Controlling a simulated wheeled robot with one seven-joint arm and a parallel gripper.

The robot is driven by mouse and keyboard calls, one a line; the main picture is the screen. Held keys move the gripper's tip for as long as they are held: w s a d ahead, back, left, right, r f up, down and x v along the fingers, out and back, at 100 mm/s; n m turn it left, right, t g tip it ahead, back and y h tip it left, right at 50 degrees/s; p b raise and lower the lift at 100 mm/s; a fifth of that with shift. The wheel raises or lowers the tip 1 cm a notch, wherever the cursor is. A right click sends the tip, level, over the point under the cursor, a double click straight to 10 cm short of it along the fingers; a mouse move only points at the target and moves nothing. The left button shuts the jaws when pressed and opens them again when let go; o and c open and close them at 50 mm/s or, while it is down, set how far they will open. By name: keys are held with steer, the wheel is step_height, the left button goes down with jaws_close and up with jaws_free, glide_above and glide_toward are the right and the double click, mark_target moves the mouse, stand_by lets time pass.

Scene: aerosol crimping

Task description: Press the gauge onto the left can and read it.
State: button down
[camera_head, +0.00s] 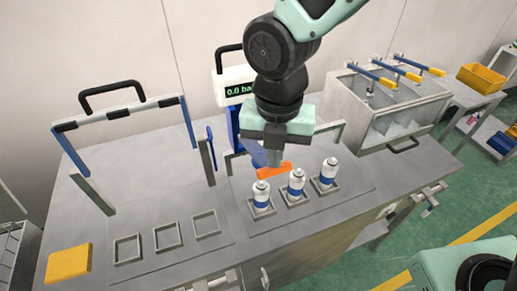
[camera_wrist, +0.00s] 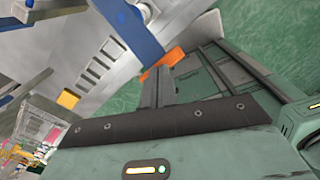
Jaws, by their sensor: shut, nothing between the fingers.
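Three white cans with blue bands stand in square holders on the right plate: the left can (camera_head: 262,199), a middle can (camera_head: 296,185) and a right can (camera_head: 328,174). The gauge display (camera_head: 238,90) reads 0.0 bar and stands on a blue post behind the cans. An orange handle (camera_head: 280,171) sits above and behind the left can; it also shows in the wrist view (camera_wrist: 165,62). My gripper (camera_head: 273,160) is shut, fingers down, close above the orange handle. I cannot tell whether they touch. My gripper hides part of the blue arm by the handle.
Empty square holders (camera_head: 168,236) lie on the left plate beneath a blue-framed gate (camera_head: 118,114). A yellow block (camera_head: 69,263) lies at the bench's left front. A clear-walled box (camera_head: 385,112) with several levers stands at right, near a yellow bin (camera_head: 481,80).

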step_height(320, 180, down, 9)
steer(key=s+b, duration=0.2)
steer(key=b, duration=0.3)
steer(key=shift+d+b, duration=0.25)
steer(key=shift+b, duration=0.15)
stand_by(0.8)
steer(key=shift+r, duration=0.15)
stand_by(0.4)
steer(key=r+p, duration=0.4)
steer(key=p, duration=0.1)
steer(key=w+r+p, duration=0.1)
steer(key=r+p, duration=0.4)
steer(key=w+r+p, duration=0.1)
steer(key=r+p, duration=0.4)
steer(key=shift+a+r, duration=0.25)
steer(key=shift+a, duration=0.05)
steer(key=shift+f, duration=0.1)
steer(key=shift+f+b, duration=0.1)
steer(key=shift+b, duration=0.2)
